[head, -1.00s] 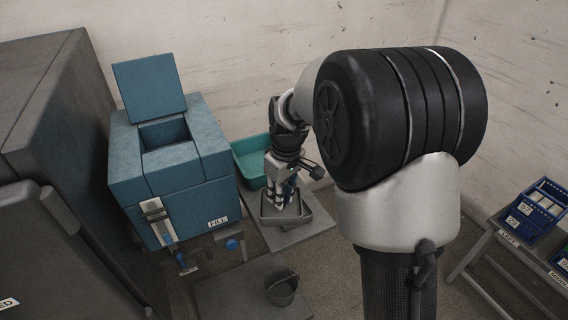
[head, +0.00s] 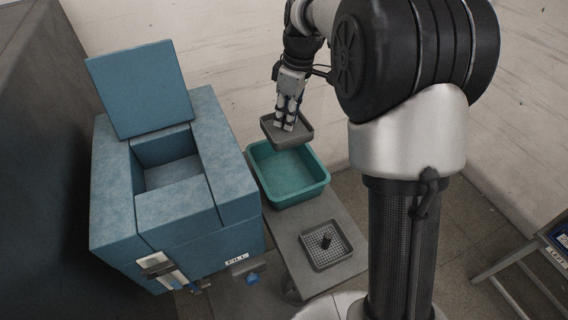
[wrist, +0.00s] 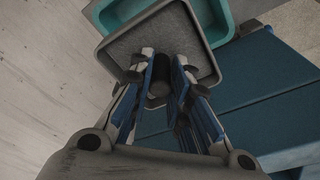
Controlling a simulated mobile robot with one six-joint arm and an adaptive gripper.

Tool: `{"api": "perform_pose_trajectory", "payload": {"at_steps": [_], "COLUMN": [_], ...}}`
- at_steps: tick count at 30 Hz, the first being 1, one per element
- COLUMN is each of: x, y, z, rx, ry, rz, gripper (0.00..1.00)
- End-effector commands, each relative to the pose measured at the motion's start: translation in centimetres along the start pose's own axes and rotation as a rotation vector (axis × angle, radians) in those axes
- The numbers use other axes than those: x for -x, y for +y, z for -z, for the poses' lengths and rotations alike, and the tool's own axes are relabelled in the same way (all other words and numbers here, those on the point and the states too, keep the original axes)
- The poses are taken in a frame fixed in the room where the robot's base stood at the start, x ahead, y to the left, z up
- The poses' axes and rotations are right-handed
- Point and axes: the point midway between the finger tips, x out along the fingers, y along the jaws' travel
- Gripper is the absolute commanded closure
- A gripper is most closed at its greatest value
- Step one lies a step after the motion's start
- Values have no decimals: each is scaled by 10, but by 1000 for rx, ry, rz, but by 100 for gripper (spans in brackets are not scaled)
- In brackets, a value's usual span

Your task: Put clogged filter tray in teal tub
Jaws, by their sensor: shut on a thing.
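The clogged filter tray (head: 306,134) is a shallow grey square tray. In the wrist view its floor (wrist: 124,55) is covered with a grey layer, and a dark round knob rises in the middle. My gripper (head: 285,124) is shut on this knob and holds the tray nearly level in the air. In the head view the tray shows over the far part of the teal tub (head: 290,200), apparently above its rim. The tub's visible inside is empty; the tray hides its far edge. Part of the tub (wrist: 222,25) shows beyond the tray in the wrist view.
A second grey tray (head: 343,256) with a clean grid floor and a dark knob sits on the low grey platform (head: 287,238) in front of the tub. The blue machine (head: 180,245) with its raised lid stands close on the left. A pale wall (head: 235,50) is behind.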

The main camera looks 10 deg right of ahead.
Motion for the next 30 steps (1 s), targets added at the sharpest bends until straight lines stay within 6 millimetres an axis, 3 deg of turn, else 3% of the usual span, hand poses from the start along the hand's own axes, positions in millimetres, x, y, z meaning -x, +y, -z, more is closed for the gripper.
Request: {"api": "perform_pose_trajectory", "payload": {"at_steps": [6,12,22,30], "x": [-63,-109,-135,-180], "y": [-1,-1,-1,-1], "z": [-10,-17,-21,-28], "rx": [-2,-1,-2,-1], "ry": [-4,-2,-1,-2], "rz": [5,4,2,4], "gripper": [100,100,100,100]}}
